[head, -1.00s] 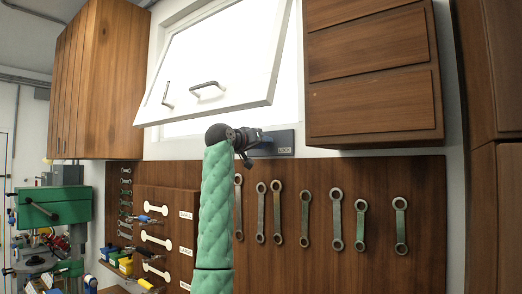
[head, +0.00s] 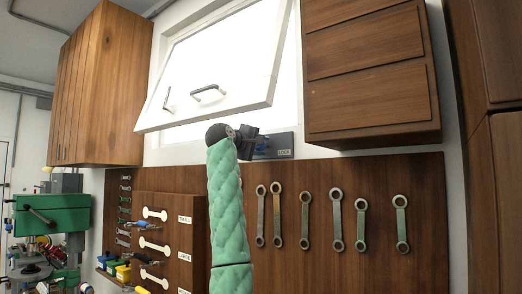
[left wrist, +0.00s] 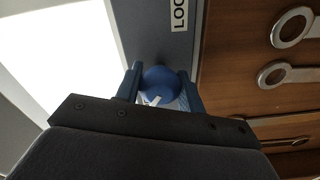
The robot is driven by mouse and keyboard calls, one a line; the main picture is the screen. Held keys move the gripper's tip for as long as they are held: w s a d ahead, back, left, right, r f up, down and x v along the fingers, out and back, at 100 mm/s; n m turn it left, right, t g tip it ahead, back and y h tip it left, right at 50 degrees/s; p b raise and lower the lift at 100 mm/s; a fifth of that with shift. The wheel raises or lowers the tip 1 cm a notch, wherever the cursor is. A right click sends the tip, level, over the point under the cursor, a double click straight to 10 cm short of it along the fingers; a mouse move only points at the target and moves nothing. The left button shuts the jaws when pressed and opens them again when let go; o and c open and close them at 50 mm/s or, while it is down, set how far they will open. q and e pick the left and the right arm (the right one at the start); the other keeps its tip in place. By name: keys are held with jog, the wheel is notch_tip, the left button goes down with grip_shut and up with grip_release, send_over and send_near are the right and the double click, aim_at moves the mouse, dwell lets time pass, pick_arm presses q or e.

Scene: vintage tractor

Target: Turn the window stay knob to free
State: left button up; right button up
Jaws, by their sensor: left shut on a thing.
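The window stay knob (left wrist: 160,80) is round and blue with a white mark on its near side. It sits on a grey plate (left wrist: 178,45) with a label that reads LOCK. In the head view the plate (head: 287,139) is on the wall below the window, and the knob is mostly hidden behind my gripper. My left gripper (head: 252,143) is at the plate's left part. In the left wrist view the left gripper (left wrist: 160,88) has one finger on each side of the knob, shut on it. My right gripper is not in view.
The tilted white window (head: 225,75) hangs open just above my gripper. A wooden drawer cabinet (head: 370,75) is at upper right, another cabinet (head: 100,90) at upper left. Below, a wooden board (head: 385,180) holds several wrenches, close to my arm.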

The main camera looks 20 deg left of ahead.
pick_arm(q)
jog(key=n+b, duration=0.1)
jog(key=n, duration=0.4)
jog(key=shift+f, duration=0.1)
jog(key=shift+n, duration=0.7)
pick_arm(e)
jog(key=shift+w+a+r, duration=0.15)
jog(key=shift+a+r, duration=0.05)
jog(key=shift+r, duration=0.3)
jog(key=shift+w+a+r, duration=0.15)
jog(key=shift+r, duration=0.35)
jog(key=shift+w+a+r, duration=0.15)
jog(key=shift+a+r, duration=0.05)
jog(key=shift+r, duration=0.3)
pick_arm(q)
jog(key=o, duration=1)
jog(key=shift+a, duration=0.1)
jog(key=shift+c, duration=0.2)
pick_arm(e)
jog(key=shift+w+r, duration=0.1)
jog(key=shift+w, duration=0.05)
